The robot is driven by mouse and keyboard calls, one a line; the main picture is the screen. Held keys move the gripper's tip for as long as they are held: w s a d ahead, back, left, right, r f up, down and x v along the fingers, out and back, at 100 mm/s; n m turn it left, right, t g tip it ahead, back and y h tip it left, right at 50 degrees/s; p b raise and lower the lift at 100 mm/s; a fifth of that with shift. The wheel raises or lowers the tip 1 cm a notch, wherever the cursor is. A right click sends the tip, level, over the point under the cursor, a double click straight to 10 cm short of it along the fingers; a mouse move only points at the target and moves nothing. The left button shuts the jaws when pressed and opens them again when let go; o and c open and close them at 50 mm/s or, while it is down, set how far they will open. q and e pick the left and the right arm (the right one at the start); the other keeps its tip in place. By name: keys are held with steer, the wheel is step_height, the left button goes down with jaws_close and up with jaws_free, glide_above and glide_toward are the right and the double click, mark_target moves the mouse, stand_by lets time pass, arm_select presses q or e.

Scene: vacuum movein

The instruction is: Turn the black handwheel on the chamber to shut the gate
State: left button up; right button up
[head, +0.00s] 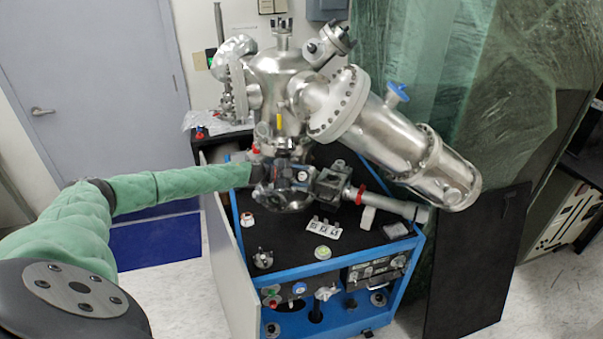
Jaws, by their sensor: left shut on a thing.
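The steel vacuum chamber (278,80) stands on a blue-framed cart in the middle of the head view. My left arm, in a green sleeve, reaches in from the left to the lower part of the chamber. My left gripper (257,161) is small and dark there, shut on the black handwheel at the chamber's left side. The wheel is mostly hidden by the gripper and blends with the dark fittings, so its outline and the gate's position cannot be told. My right gripper is not in view.
The blue cart (337,268) has a black top with small loose parts and a white bracket (323,228). A long steel cylinder (385,130) juts right. A grey tube (395,205) sticks out below it. Green plastic sheeting (500,90) hangs behind. Floor is clear at left.

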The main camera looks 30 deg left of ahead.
arm_select(q)
steer(key=shift+w+r+m+g+p, duration=0.1)
steer(key=shift+r+m+g+p, duration=0.15)
steer(key=shift+m+g+p, duration=0.55)
steer(key=shift+f+m+g+h, duration=0.1)
steer(key=shift+m+g+h, duration=0.2)
steer(key=shift+m+g, duration=0.5)
steer(key=shift+f+m, duration=0.1)
steer(key=shift+m, duration=0.2)
steer(key=o, duration=1)
steer(key=shift+c, duration=0.2)
